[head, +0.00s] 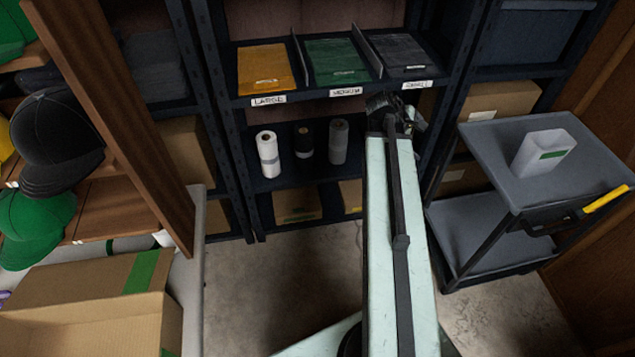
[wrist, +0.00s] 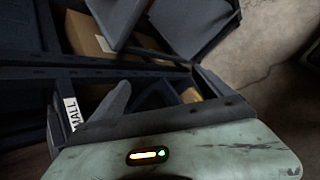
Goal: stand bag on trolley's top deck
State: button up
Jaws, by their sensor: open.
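The trolley (head: 493,160) stands at the right with a grey top deck and a lower deck. A pale, open-topped holder (head: 544,152) with a green label is on its top deck; I cannot tell whether it is a bag. Flat packs lie in shelf bays: orange (head: 263,68) above the LARGE label, green (head: 338,60) in the middle, dark (head: 399,50) above SMALL. My gripper (head: 395,110) is open just below the SMALL label, left of the trolley. In the wrist view my gripper (wrist: 165,95) shows nothing held between its fingers.
Three rolls, including a white one (head: 267,154), stand on the shelf below. An open cardboard box (head: 85,285) is at the lower left, with caps (head: 55,140) on a wooden rack above. A yellow-handled tool (head: 605,198) is at the trolley's front edge. Floor (head: 290,275) before the shelf is clear.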

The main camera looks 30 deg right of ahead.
jog(key=w+a+f+m+t+y, duration=0.1)
jog(key=w+a+f+m+y, duration=0.15)
jog(key=a, duration=0.75)
jog(key=w+a+f+m+y, duration=0.15)
jog(key=w+a, duration=0.25)
jog(key=a, duration=0.6)
jog(key=s+a+f+m+y, duration=0.1)
jog(key=a+m+y, duration=0.1)
jog(key=a, duration=1)
jog(key=a+f+m+g+y, duration=0.1)
jog(key=a+y, duration=0.1)
jog(key=a, duration=1)
jog(key=shift+s+a+f+m+y, duration=0.25)
jog(key=shift+s+m+y, duration=0.05)
jog(key=shift+s+m, duration=0.1)
